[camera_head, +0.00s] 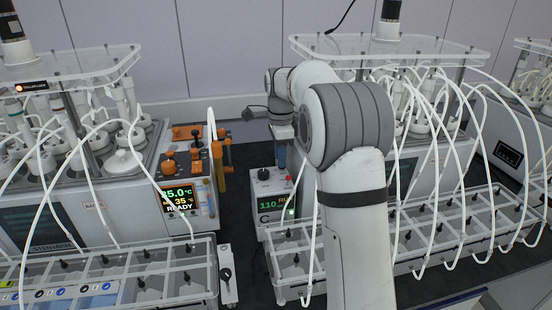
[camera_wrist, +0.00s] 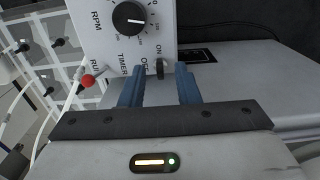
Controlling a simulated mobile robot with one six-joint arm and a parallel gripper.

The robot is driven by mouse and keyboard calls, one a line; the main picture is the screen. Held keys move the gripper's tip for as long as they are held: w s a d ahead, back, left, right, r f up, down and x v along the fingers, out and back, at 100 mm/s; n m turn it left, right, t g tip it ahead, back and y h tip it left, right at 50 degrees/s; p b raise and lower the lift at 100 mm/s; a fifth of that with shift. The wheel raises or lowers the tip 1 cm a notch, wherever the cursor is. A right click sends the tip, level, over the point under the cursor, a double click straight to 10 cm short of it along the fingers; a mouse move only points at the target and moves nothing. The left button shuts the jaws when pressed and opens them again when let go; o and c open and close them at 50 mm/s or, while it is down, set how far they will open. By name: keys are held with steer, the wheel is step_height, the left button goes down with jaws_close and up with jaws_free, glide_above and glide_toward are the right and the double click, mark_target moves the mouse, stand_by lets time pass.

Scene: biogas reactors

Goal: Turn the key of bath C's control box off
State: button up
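Bath C's control box (camera_head: 270,195) is a light box with a lit green display and a letter C, standing at mid-picture in the head view. In the wrist view its panel (camera_wrist: 108,42) carries a black RPM dial (camera_wrist: 130,18), a red-tipped lever (camera_wrist: 88,80) near RUN, and a small dark key (camera_wrist: 160,68) by the ON and OFF marks. My gripper (camera_wrist: 159,88) has two blue fingers set apart, with the key showing between and just beyond their tips. A gap shows on both sides, and no contact is visible. In the head view my arm partly hides the gripper (camera_head: 281,155).
Bath C's tubed reactor rack (camera_head: 430,225) stands right of the box, partly behind my arm. Thin white tubes arch around the box. Dark bench surface (camera_head: 240,250) lies between the baths.

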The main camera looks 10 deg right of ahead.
steer(key=shift+f, duration=0.65)
jaws_close()
